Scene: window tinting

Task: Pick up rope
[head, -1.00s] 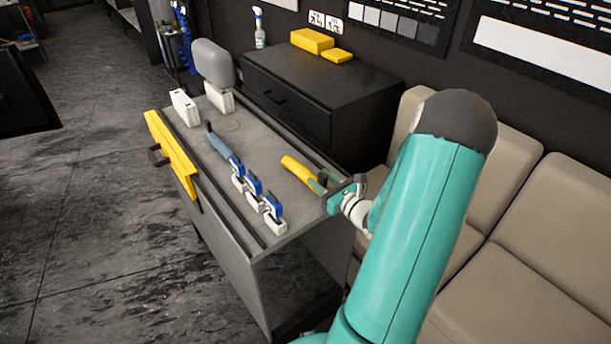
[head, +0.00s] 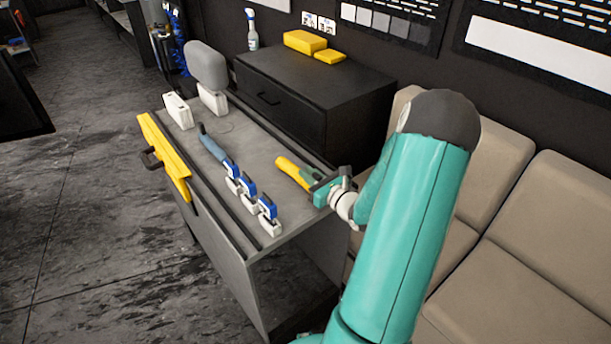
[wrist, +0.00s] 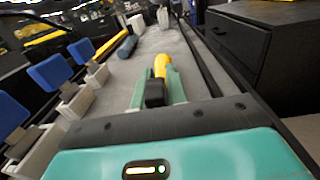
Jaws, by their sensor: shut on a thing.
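No coiled rope can be made out in either view. A yellow cylindrical thing (head: 286,164) with a dark end lies on the grey cart top, near its right side. In the wrist view the yellow thing (wrist: 160,64) points away from me, its dark end between my teal fingers. My gripper (head: 308,176) is shut on this yellow thing, low over the cart; the gripper also shows in the wrist view (wrist: 157,80). The palm hides part of the near end. I cannot tell whether the thing touches the cart top.
Blue-topped white clamps (head: 246,188) stand in a row left of my gripper, with a blue-grey roll (head: 211,147) behind. A yellow level-like bar (head: 166,158) is on the cart's left edge. A black cabinet (head: 310,95) and beige sofa (head: 495,165) flank the right.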

